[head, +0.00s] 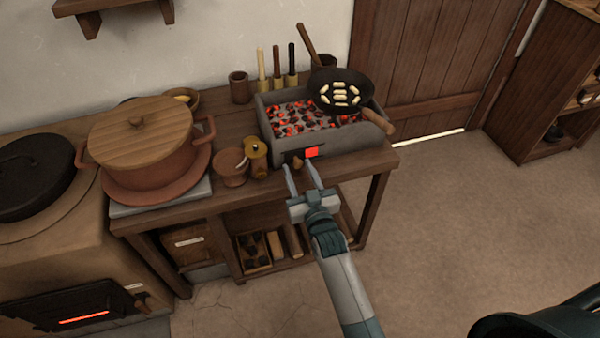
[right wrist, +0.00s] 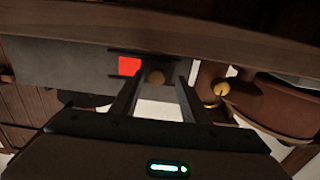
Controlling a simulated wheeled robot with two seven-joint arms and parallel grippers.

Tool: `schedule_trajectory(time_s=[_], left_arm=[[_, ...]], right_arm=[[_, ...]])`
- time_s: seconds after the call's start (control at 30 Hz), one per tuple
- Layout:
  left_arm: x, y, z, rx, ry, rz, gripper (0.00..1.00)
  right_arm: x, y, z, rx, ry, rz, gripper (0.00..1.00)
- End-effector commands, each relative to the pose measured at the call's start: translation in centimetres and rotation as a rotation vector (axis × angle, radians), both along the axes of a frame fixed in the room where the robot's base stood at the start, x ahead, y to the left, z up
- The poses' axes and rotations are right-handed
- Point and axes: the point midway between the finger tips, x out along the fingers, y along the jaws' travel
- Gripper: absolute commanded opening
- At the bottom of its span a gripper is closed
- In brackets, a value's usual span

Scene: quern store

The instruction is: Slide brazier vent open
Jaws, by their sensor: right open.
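The brazier (head: 350,138) is a grey box of glowing coals on the wooden bench. Its front has a vent with a dark strip and a small red glowing opening (head: 312,152). A round brown knob (head: 297,162) sits left of the red opening in the head view. My right gripper (head: 305,177) is open and empty, its fingers pointing at the vent front. In the right wrist view the knob (right wrist: 156,77) appears between the fingertips, beside the red opening (right wrist: 129,66). I cannot tell whether the fingers reach around it. My left gripper is not in view.
A black pan (head: 341,88) of pale pieces rests over the coals. The bench edge (head: 345,166) lies below the vent. Floor at right is clear.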

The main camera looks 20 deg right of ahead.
Motion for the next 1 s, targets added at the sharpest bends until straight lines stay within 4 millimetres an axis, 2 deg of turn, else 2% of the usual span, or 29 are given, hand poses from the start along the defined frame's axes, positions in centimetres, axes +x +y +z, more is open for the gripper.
schedule_trajectory(time_s=[0.17,0.37,0.57,1.0], left_arm=[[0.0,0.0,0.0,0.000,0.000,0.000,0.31],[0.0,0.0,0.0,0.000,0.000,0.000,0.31],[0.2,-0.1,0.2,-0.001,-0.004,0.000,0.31],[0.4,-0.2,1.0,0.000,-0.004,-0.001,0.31]], right_arm=[[-0.4,-0.1,0.0,-0.001,0.000,-0.001,0.41],[-2.1,-0.1,-0.1,-0.001,0.001,-0.001,0.41],[-5.3,-0.2,-0.1,-0.001,0.002,-0.001,0.41],[-13.6,-0.4,-0.1,0.000,0.002,0.001,0.41]])
